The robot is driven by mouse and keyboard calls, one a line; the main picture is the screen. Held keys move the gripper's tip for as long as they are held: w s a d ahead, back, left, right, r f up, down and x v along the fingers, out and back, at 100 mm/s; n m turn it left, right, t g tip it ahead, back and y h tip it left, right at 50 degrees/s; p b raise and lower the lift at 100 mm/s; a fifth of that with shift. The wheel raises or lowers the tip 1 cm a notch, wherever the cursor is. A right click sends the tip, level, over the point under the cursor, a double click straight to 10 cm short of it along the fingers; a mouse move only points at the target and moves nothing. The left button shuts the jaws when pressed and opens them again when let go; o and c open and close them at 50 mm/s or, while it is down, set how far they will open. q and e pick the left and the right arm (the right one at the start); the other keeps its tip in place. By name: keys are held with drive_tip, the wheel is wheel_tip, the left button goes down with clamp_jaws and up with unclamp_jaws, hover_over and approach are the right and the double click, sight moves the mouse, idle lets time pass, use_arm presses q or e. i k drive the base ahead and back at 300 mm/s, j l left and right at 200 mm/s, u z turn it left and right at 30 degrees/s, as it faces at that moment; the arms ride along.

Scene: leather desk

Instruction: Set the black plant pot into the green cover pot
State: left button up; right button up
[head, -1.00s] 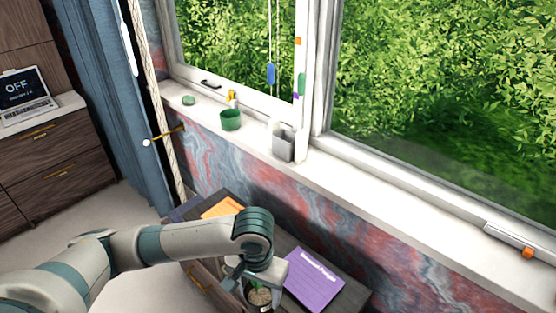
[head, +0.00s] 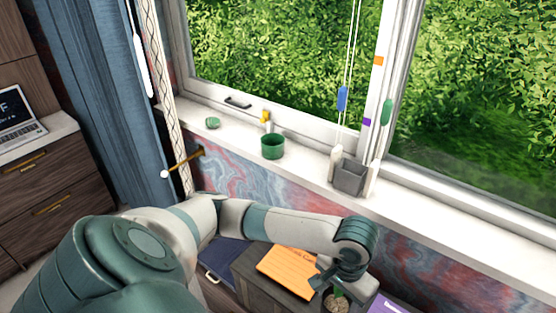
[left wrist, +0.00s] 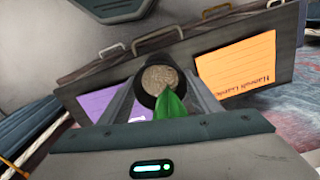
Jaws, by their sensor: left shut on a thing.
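The green cover pot (head: 272,147) stands upright and open on the white windowsill, left of centre in the head view. The black plant pot (head: 337,302), with pale soil and a green leaf, is at the bottom edge of the head view, low and to the right of the cover pot. My left gripper (head: 330,287) is shut on it. In the left wrist view the plant pot (left wrist: 160,72) sits between the two fingers, its soil and leaf facing the camera. The cover pot is not in the left wrist view. My right gripper is not in view.
An orange paper (head: 288,272) lies on the cabinet below.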

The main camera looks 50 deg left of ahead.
sight(273, 152)
drive_tip(key=k+j, duration=0.1)
drive_tip(key=j, duration=0.35)
drive_tip(key=k+j, duration=0.1)
drive_tip(key=j, duration=0.35)
drive_tip(key=k+j, duration=0.1)
drive_tip(key=j, duration=0.35)
drive_tip(key=k+j+z, duration=0.1)
drive_tip(key=j, duration=0.35)
drive_tip(key=k+j, duration=0.1)
drive_tip(key=j, duration=0.35)
